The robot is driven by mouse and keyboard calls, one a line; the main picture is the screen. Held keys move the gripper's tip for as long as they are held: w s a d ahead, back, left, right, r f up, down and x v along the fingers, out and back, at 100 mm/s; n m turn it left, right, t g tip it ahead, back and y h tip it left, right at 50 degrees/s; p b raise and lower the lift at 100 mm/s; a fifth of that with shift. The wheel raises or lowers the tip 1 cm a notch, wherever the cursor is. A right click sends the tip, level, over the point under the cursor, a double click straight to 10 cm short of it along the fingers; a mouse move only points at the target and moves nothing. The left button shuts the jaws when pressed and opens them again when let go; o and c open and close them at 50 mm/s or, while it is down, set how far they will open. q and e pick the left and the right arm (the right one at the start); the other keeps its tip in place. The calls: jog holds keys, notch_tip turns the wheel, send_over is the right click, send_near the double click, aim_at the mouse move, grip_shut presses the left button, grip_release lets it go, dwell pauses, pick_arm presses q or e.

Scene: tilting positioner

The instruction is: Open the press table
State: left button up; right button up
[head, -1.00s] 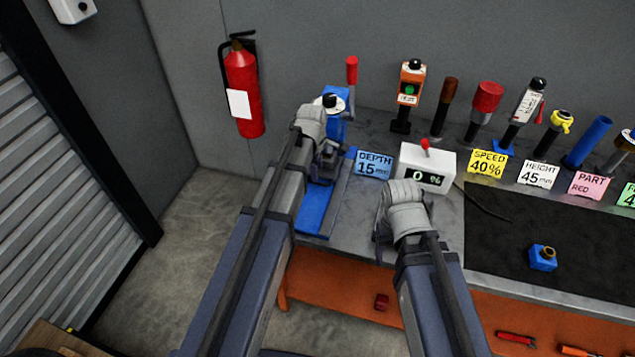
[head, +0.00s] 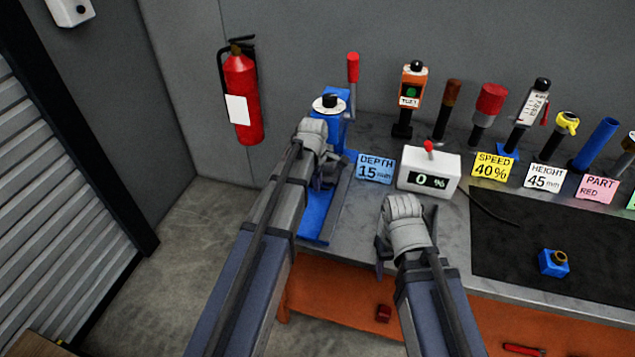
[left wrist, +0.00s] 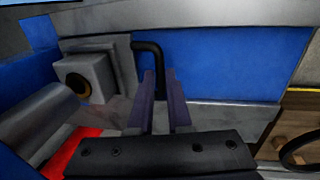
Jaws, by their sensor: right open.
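The blue press (head: 334,104) stands at the left end of the bench, with a dark knob on a white dial and a red-tipped lever (head: 352,68). Its blue base (head: 314,222) runs toward me. My left gripper (head: 326,178) is low in front of the press; its arm hides part of it. In the left wrist view, a bent black handle (left wrist: 158,58) stands against a blue face, and my left fingers (left wrist: 160,85) are close on either side of it. A grey block with a dark round hole (left wrist: 83,82) is beside it. My right gripper (head: 383,250) is open and empty over the bench's front edge.
A white display box (head: 428,172) reading 0 % and a blue DEPTH 15 mm card (head: 376,168) stand right of the press. Several tools line the back. A blue block (head: 553,262) sits on the dark mat (head: 500,235). A fire extinguisher (head: 242,95) hangs on the wall.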

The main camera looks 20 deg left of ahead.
pick_arm(q)
grip_shut()
dwell(0.8)
